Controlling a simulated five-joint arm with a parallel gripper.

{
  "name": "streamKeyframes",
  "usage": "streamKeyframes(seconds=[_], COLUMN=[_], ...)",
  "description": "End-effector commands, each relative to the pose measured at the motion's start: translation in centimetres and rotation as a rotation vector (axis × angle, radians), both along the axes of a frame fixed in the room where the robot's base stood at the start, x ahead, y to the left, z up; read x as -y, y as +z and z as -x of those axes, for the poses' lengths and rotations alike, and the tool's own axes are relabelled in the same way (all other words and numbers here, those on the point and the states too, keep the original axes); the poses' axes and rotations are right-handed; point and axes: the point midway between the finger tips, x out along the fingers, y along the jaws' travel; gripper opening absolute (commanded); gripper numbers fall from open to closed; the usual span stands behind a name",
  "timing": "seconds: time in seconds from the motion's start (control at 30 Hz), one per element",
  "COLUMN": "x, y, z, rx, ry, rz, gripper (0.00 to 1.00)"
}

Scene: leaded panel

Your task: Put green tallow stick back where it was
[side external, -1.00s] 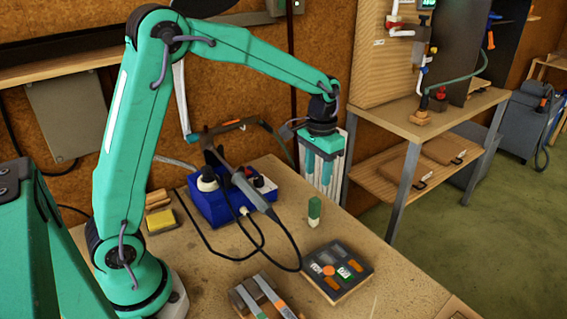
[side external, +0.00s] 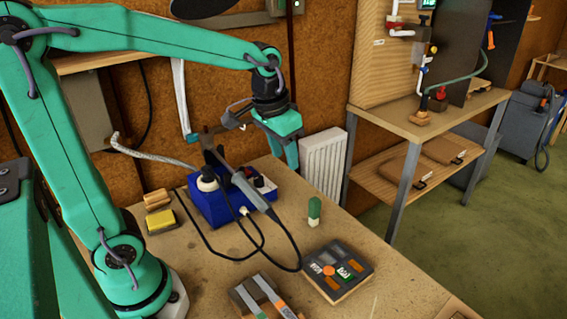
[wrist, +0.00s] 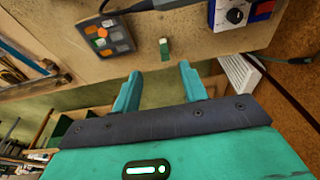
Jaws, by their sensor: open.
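The green tallow stick (side external: 314,210), green on top with a pale lower end, stands upright on the bench in the side view. In the wrist view the stick (wrist: 165,52) shows just beyond the gap between my fingertips. My gripper (side external: 291,165) is up near the far edge of the bench, to the left of and above the stick in the side view, apart from it. The wrist view shows my gripper (wrist: 159,78) with its two fingers spread and nothing between them.
A dark tray (side external: 359,265) with several coloured pieces lies in front of the stick. A blue soldering station (side external: 217,211) with an iron and black cables stands left of it. A white radiator (side external: 322,164) is behind the bench. The bench around the stick is clear.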

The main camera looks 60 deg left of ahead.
Motion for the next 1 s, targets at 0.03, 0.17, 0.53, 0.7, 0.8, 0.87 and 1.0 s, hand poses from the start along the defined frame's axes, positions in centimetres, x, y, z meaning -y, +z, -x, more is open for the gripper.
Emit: streamKeyframes(seconds=[0.03, 0.17, 0.53, 0.7, 0.8, 0.87, 1.0], x=[0.0, 0.1, 0.1, 0.1, 0.1, 0.1, 0.1], y=[0.5, 1.3, 1.7, 1.4, 1.1, 1.1, 1.0], z=[1.0, 3.4, 9.7, 11.6, 12.3, 12.5, 12.7], rx=[0.024, 0.07, 0.202, 0.248, 0.262, 0.267, 0.27], ry=[0.0, 0.0, 0.0, 0.0, 0.0, 0.0, 0.0], rz=[0.0, 0.0, 0.001, 0.001, 0.001, 0.001, 0.001], gripper=[0.43, 0.43, 0.43, 0.43, 0.43, 0.43, 0.43])
